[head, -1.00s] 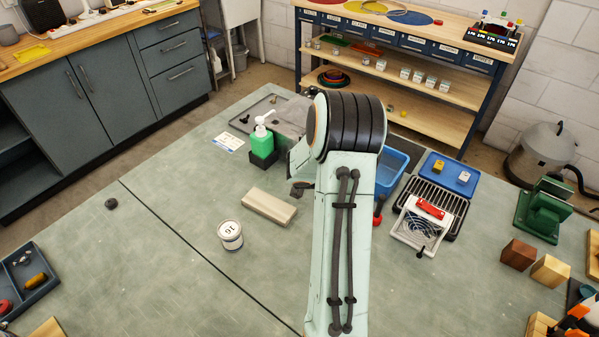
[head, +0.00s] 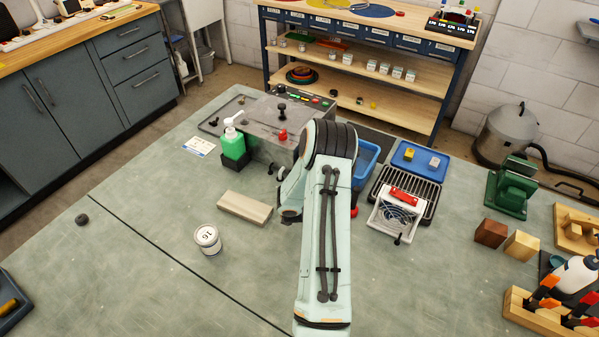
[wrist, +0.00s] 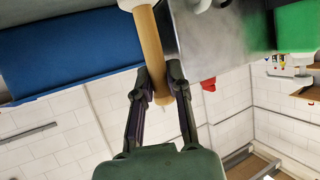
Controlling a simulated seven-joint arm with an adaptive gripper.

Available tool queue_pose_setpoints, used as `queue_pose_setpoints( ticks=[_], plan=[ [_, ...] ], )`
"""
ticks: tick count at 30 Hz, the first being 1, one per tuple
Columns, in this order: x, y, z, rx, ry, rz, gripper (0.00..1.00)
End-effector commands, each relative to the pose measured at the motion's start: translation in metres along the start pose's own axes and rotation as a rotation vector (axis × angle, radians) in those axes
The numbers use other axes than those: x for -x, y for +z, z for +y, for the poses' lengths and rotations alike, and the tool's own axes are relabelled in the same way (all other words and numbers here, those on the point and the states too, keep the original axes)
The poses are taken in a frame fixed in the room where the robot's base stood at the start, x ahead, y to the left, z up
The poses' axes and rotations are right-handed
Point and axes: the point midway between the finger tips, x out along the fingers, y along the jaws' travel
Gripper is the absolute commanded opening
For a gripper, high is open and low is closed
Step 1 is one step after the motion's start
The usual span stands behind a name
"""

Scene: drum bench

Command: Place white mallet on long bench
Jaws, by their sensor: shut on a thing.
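In the wrist view my gripper (wrist: 160,84) is shut on the pale wooden handle (wrist: 152,45) of the white mallet. A bit of its white head (wrist: 133,3) shows at the top edge; the rest is cut off. The handle's free end sticks out past the fingers. In the head view my arm hides the mallet and fingers. Which surface is the long bench is not certain; a long wooden-topped bench (head: 400,22) with drawers and shelves stands at the back, and a wooden-topped counter (head: 75,38) stands at the left.
On the grey-green table are a grey metal box (head: 262,132), a green pump bottle (head: 234,147), a beige block (head: 244,208), a white tin (head: 207,239), a blue bin (head: 366,158) and a white fan (head: 398,212). The table's left front is mostly clear.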

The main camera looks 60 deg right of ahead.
Motion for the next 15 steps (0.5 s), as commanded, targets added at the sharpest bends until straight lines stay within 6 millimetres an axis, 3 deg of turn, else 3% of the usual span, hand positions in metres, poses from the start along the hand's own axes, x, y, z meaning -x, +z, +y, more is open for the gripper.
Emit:
queue_pose_setpoints(
  ticks=[4, 5, 6, 7, 15],
  plan=[
    [-0.0012, 0.0034, 0.0000, 0.000, 0.000, -0.001, 0.00],
    [-0.0011, 0.0029, 0.0002, 0.000, 0.000, -0.001, 0.24],
    [-0.0010, 0.0027, 0.0002, 0.000, 0.000, -0.001, 0.37],
    [-0.0010, 0.0027, 0.0002, 0.000, 0.000, -0.001, 0.41],
    [-0.0008, 0.0021, 0.0001, 0.000, 0.000, 0.000, 0.41]
  ],
)
